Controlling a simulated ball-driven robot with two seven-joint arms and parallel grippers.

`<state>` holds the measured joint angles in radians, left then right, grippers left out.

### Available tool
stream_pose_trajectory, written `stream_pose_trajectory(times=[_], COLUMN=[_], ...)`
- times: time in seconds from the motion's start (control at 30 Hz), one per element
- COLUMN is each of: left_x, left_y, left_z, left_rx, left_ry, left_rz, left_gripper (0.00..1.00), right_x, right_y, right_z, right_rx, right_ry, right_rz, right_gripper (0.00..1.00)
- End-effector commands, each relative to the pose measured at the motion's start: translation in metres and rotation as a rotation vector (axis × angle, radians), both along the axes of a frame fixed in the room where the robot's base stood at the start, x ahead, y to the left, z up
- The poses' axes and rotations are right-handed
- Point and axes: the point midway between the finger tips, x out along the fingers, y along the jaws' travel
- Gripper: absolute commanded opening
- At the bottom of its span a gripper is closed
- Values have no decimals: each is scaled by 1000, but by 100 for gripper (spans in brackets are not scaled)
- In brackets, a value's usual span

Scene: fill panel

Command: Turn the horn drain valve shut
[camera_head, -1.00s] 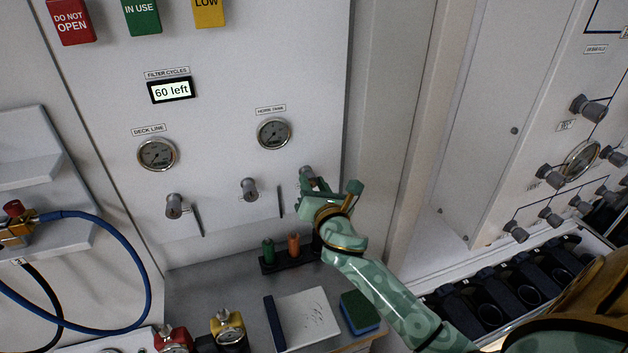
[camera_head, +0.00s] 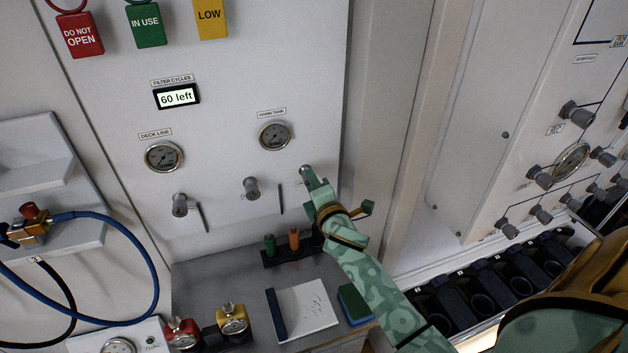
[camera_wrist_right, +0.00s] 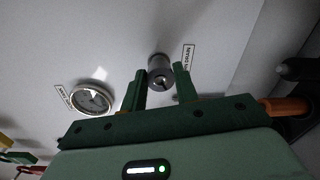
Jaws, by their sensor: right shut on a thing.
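Three grey valve knobs stick out of the white panel under the gauges: a left knob (camera_head: 180,205), a middle knob (camera_head: 251,188) and a right knob (camera_head: 306,171). My right gripper (camera_head: 314,181) is at the right knob. In the right wrist view the same knob (camera_wrist_right: 159,71) lies between the two green fingers (camera_wrist_right: 160,82), which are shut on it. A small label (camera_wrist_right: 188,56) beside this knob is too blurred to read for certain. My left gripper is not in view.
Gauges labelled deck line (camera_head: 164,157) and horn tank (camera_head: 275,136) sit above the knobs. Below, a shelf (camera_head: 215,280) carries a rack with green and orange pieces, a notepad (camera_head: 303,308) and a sponge (camera_head: 355,304). A blue hose (camera_head: 150,250) loops at left.

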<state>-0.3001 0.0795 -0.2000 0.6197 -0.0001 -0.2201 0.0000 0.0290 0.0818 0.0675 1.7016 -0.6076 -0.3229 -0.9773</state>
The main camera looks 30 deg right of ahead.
Motion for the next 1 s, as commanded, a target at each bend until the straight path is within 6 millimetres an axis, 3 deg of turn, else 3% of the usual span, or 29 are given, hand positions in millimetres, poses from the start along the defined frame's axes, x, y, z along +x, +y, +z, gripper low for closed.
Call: stream_pose_trajectory(times=[1.0], left_x=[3], left_y=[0], left_z=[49], left_rx=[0], left_ry=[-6], left_rz=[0], left_gripper=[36], right_x=[0], right_y=[0], right_z=[-1], right_rx=[937], right_ry=[-223], right_rz=[-2], right_gripper=[7])
